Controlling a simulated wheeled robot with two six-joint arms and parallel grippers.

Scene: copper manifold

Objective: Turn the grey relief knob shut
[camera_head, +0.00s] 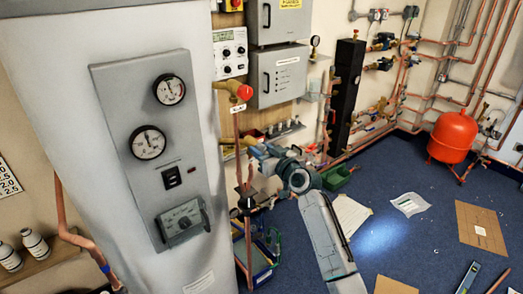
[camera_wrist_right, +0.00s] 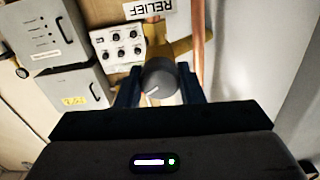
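The grey relief knob (camera_wrist_right: 160,82) shows in the right wrist view, round with a white pointer line. It sits on a brass fitting (camera_wrist_right: 182,47) below an upside-down RELIEF label (camera_wrist_right: 154,9). My right gripper (camera_wrist_right: 160,88) has its two dark blue fingers on either side of the knob. I cannot tell whether they touch it. The knob is hidden there. My left gripper is out of view.
The big grey cylinder (camera_head: 95,45) with a gauge panel (camera_head: 155,160) stands close at the left. A red-handled valve (camera_head: 244,92) sits above my right gripper. Grey wall boxes (camera_head: 278,78) are behind. Papers (camera_head: 410,204) and cardboard (camera_head: 480,218) lie on the blue floor.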

